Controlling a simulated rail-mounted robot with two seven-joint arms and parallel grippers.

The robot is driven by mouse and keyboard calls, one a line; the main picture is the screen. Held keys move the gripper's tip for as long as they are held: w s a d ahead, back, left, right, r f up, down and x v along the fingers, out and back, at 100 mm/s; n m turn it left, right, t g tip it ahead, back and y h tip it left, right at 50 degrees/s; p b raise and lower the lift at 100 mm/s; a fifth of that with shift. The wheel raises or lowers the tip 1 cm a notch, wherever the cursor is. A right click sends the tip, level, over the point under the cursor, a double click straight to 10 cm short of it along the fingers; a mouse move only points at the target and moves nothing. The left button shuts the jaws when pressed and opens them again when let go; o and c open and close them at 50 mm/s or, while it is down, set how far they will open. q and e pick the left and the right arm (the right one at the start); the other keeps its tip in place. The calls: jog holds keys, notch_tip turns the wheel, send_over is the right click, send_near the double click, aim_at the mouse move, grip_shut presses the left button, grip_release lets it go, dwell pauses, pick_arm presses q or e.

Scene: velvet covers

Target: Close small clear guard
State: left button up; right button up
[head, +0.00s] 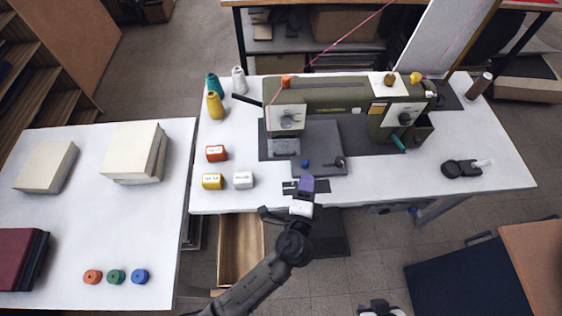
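The green sewing machine (345,97) stands on the white table. Below its left-hand head is a small pale grey, see-through-looking piece (285,147), which appears to be the clear guard; its exact position is too small to tell. My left gripper (305,187) is at the table's front edge, below and slightly right of that piece and apart from it. A small purple thing (307,184) shows at its fingertips; I cannot tell whether it is held. My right gripper (380,307) shows only partly at the bottom edge, far from the machine.
A grey plate (322,135) with a blue knob (305,163) lies before the machine. Labelled red (216,153), yellow (212,181) and white (243,180) blocks stand to the left. A black tool (462,169) lies right. An open drawer (241,248) juts out below the table.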

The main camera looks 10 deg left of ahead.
pick_arm(q)
jog(key=a+f+n+g+y, duration=0.2)
jog(key=a+f+y, duration=0.2)
jog(key=b, duration=0.2)
send_near(284, 149)
jog(key=x, duration=0.6)
jog(key=shift+w+d+r, duration=0.15)
jog(key=shift+r, duration=0.05)
grip_shut()
